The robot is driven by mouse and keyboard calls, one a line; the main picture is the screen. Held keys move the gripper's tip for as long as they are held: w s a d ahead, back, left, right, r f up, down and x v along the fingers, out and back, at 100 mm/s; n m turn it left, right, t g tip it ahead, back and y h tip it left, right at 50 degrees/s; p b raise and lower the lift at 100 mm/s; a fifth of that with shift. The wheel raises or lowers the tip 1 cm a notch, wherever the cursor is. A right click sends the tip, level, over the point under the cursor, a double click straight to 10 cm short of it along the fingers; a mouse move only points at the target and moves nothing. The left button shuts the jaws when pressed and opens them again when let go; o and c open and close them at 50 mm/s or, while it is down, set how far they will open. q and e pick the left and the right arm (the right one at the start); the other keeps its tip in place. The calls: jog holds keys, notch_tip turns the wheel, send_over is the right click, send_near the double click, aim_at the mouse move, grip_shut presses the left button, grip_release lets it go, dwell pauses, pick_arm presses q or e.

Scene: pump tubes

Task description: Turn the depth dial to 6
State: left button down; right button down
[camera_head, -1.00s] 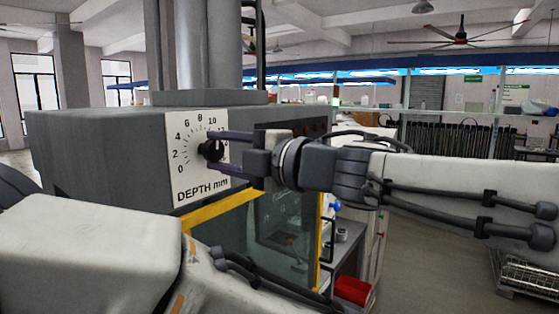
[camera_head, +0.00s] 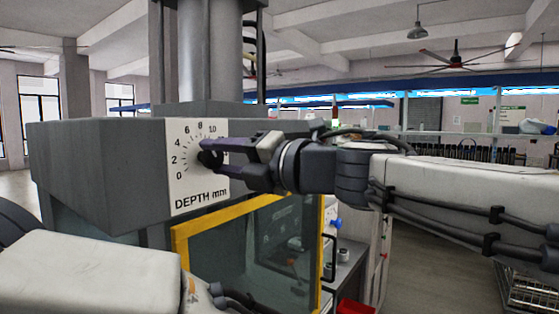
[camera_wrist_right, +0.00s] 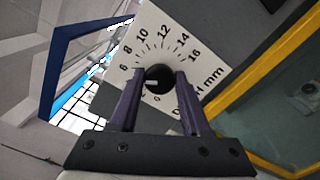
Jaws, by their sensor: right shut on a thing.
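The depth dial is a black round knob (camera_head: 210,158) on a white plate (camera_head: 186,190) marked "DEPTH mm", on the front of a grey machine head. My right gripper (camera_head: 212,158) reaches in from the right and is shut on the knob, one finger on each side. In the right wrist view the knob (camera_wrist_right: 160,78) sits between the tips of my right gripper (camera_wrist_right: 160,85). A small white mark on the knob points left, to the low numbers between 2 and 6; the exact reading is unclear. My left gripper is out of view.
A yellow-framed clear guard (camera_head: 240,235) hangs below the machine head (camera_head: 95,165). A grey column (camera_head: 210,55) rises above it. My left arm lies across the lower left. A cabinet and a red box (camera_head: 352,306) stand at lower right.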

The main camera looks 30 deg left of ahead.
jog(key=shift+f, duration=0.1)
jog(key=shift+c, duration=1.9)
grip_release()
jog(key=shift+d, duration=0.1)
jog(key=d+b, duration=0.3)
jog(key=d, duration=0.7)
jog(key=shift+s+d, duration=0.15)
jog(key=shift+s, duration=0.25)
jog(key=shift+w, duration=0.1)
